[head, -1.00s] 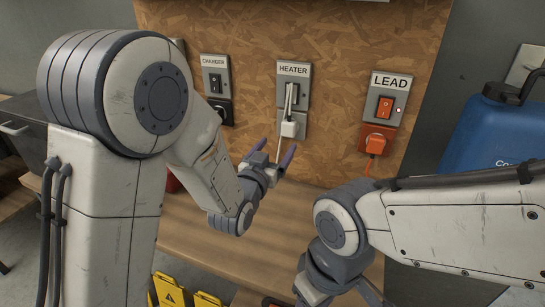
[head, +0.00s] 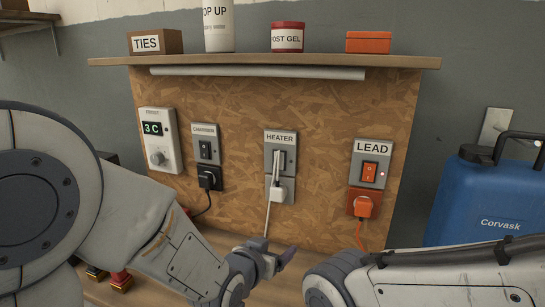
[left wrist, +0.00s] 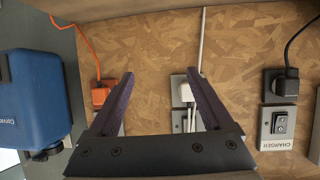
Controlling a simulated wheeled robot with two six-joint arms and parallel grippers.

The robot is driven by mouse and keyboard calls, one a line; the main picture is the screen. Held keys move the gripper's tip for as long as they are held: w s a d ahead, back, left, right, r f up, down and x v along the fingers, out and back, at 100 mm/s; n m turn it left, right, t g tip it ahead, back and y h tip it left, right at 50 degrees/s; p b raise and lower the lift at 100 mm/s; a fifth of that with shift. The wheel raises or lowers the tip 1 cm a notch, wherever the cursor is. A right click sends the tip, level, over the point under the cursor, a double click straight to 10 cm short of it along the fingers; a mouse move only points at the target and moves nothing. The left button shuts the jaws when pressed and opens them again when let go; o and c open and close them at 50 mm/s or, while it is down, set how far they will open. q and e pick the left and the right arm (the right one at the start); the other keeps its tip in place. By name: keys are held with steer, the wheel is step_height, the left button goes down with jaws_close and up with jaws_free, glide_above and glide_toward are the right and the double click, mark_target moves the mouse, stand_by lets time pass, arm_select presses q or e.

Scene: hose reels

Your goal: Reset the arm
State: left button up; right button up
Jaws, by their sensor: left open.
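My left gripper (head: 276,253) is low in front of the board in the head view, below the heater plug, with its purple fingers apart and nothing between them. In the left wrist view its two fingers (left wrist: 160,90) stand wide open, and the picture is upside down. My left arm fills the lower left of the head view. My right arm comes in at the lower right; its gripper is out of the frame.
The board (head: 235,150) carries charger (head: 206,150), heater (head: 281,155) and lead (head: 370,172) switches with plugs and cords. A shelf (head: 260,60) above holds several containers. A blue jerrycan (head: 485,200) stands at right. A dial unit (head: 158,160) is at left.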

arm_select(q)
steer(key=s+a+m+g+y+p, duration=0.1)
steer(key=s+g, duration=0.5)
steer(key=s, duration=0.7)
steer(key=s+a+m+g+y+p, duration=0.1)
steer(key=s+g, duration=0.4)
steer(key=s, duration=0.8)
steer(key=a+y+p, duration=0.1)
steer(key=a+y, duration=0.1)
steer(key=shift+s+a+r+m+g+p, duration=0.15)
steer(key=shift+a+r+m+g+p, duration=0.15)
steer(key=shift+a+g, duration=0.1)
